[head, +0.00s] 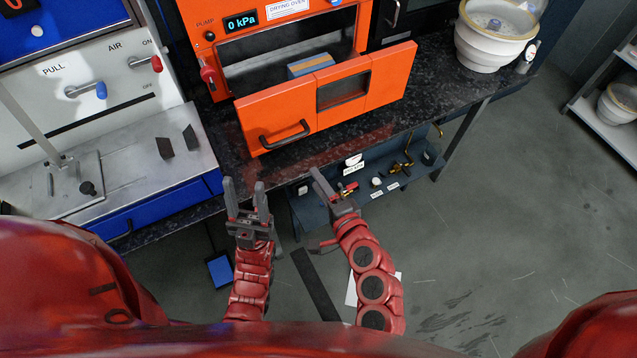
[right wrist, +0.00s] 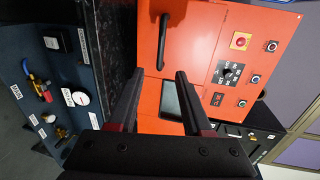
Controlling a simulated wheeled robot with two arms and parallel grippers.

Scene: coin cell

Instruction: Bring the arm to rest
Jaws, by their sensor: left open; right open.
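The orange drying oven's door (head: 285,105) is open and juts out over the black counter (head: 440,95). A blue-grey box (head: 310,66) sits inside. A blue panel with valves (head: 375,182) is under the counter.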

